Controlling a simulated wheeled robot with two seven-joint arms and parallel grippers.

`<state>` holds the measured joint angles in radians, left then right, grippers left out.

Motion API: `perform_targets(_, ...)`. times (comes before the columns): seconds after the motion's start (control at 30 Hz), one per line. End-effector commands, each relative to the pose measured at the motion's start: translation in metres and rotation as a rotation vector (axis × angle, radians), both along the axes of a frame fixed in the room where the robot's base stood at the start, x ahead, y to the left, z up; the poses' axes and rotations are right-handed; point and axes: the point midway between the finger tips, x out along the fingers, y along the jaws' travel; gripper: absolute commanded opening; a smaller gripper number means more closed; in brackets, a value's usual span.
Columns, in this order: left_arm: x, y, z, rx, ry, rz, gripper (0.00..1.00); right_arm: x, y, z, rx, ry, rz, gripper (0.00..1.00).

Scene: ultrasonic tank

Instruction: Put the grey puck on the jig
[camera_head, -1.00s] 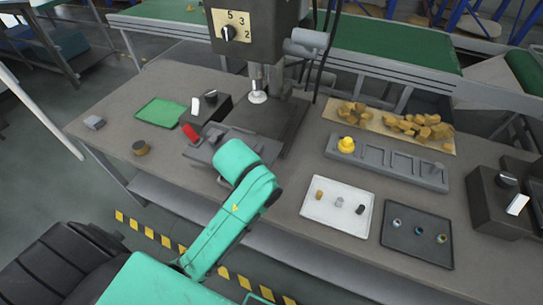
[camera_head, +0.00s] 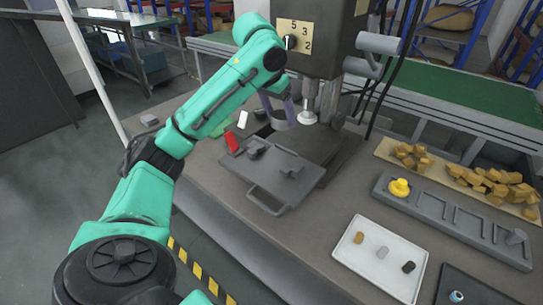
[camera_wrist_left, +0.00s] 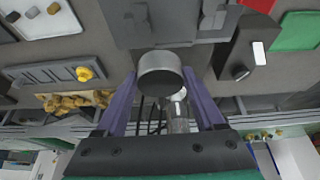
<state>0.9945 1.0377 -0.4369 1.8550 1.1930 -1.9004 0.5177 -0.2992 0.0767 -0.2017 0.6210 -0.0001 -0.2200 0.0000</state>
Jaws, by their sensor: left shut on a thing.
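The grey puck (camera_wrist_left: 160,72), a short cylinder, is between the tips of the purple fingers of my left gripper (camera_wrist_left: 160,85) in the wrist view. The gripper is shut on it. In the head view my left gripper (camera_head: 282,112) is in front of the drill-like machine, beyond a flat grey plate with a handle and raised dark blocks. This plate looks like the jig (camera_head: 285,195); it also shows in the wrist view (camera_wrist_left: 120,22). The puck looks above the table, apart from the plate. My right gripper is not in view.
The machine (camera_head: 320,35) with its spindle stands behind the plate. A red-tipped part (camera_head: 231,141) is at the plate's left. A slotted grey rack (camera_head: 450,220) with a yellow knob (camera_head: 399,188) and a white tray (camera_head: 345,250) lie right. Bare table lies between plate and tray.

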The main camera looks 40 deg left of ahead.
Motion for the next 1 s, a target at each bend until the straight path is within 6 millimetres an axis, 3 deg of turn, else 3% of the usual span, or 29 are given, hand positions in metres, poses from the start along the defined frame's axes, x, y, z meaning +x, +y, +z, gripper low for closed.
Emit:
perform_targets(0.03,0.002,0.013,0.024,-0.002,-0.004,0.066,0.00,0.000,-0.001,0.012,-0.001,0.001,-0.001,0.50)
perform_targets(0.1,0.002,0.026,0.037,-0.001,-0.002,0.140,0.00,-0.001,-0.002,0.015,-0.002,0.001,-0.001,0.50)
perform_targets(0.23,0.001,0.036,0.034,0.001,0.004,0.194,0.00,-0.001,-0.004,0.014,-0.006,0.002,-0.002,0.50)
perform_targets(0.6,0.000,0.036,-0.083,0.006,0.008,0.191,0.00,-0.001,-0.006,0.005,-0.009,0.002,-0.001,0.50)
perform_targets(1.0,0.001,0.034,-0.155,0.002,0.002,0.189,0.00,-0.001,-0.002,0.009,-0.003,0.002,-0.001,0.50)
